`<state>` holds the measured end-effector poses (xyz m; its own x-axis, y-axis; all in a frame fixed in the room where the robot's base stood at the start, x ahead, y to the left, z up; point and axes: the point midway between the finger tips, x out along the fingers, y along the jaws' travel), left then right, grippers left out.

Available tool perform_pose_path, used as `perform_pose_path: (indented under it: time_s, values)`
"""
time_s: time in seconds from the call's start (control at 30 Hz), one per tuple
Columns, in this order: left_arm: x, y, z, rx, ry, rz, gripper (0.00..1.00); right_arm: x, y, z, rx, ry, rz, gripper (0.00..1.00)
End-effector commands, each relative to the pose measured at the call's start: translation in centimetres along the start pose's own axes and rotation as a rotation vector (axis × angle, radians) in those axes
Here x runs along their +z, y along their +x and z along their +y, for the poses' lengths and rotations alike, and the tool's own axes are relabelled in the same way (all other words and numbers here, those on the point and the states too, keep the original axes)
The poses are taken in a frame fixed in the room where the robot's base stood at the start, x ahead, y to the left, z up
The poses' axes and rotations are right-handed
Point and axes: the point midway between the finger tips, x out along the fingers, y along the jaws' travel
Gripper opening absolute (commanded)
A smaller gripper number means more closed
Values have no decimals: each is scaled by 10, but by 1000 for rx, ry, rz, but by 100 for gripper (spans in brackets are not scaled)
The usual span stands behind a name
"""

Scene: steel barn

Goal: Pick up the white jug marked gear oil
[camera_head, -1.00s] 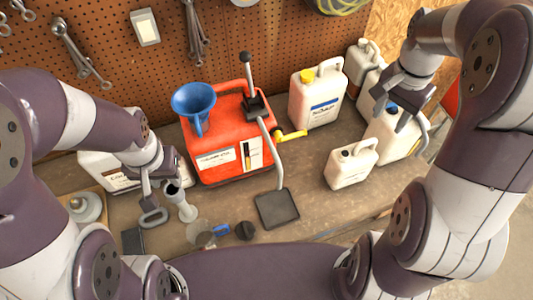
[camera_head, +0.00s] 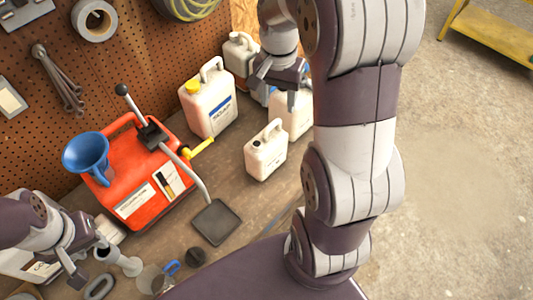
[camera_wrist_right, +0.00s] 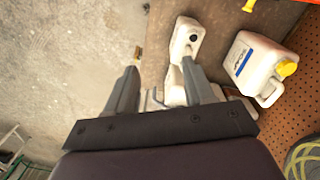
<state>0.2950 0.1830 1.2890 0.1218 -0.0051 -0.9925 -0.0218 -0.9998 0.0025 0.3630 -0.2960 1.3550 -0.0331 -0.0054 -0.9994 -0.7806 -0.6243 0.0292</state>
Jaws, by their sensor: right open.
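Several white jugs stand on the right part of the bench, and I cannot read which is marked gear oil. One (camera_head: 209,108) has a yellow cap and a blue-striped label; it also shows in the right wrist view (camera_wrist_right: 252,62). A smaller jug (camera_head: 265,153) with a dark opening stands in front, also in the wrist view (camera_wrist_right: 184,42). Another jug (camera_head: 293,117) is partly hidden by my right arm. My right gripper (camera_head: 278,86) is open and empty above the rear jugs. My left gripper (camera_head: 88,262) is open at lower left beside a white jug (camera_head: 22,262).
A red fuel can (camera_head: 140,190) with a blue funnel (camera_head: 87,155) stands mid-bench. A black square plate (camera_head: 215,222) lies in front of it. The pegboard wall (camera_head: 130,60) closes off the back.

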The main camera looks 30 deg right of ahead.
Motion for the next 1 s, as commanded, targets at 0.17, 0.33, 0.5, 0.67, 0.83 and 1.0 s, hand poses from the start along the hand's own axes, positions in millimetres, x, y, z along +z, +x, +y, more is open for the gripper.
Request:
perform_pose_path:
  time_s: [0.17, 0.33, 0.5, 0.67, 0.83, 1.0]
  values:
    - [15, 108, 0, 0, 0, -5, 38, -54, 162, -40, 26, 172, -46, 53]
    - [13, 102, 0, 0, 0, -3, 38, -100, 161, -72, -33, 538, 9, 53]
    - [17, 130, 0, 0, 0, -3, 38, -100, 197, -72, -32, 612, 6, 53]
    - [13, 102, 0, 0, 0, -2, 38, -100, 218, -73, -31, 610, 5, 53]
    - [12, 91, 0, 0, 0, -3, 38, -101, 237, -73, -31, 609, 5, 53]
    - [9, 71, 0, 0, 0, -2, 38, -104, 269, -75, -31, 609, 5, 53]
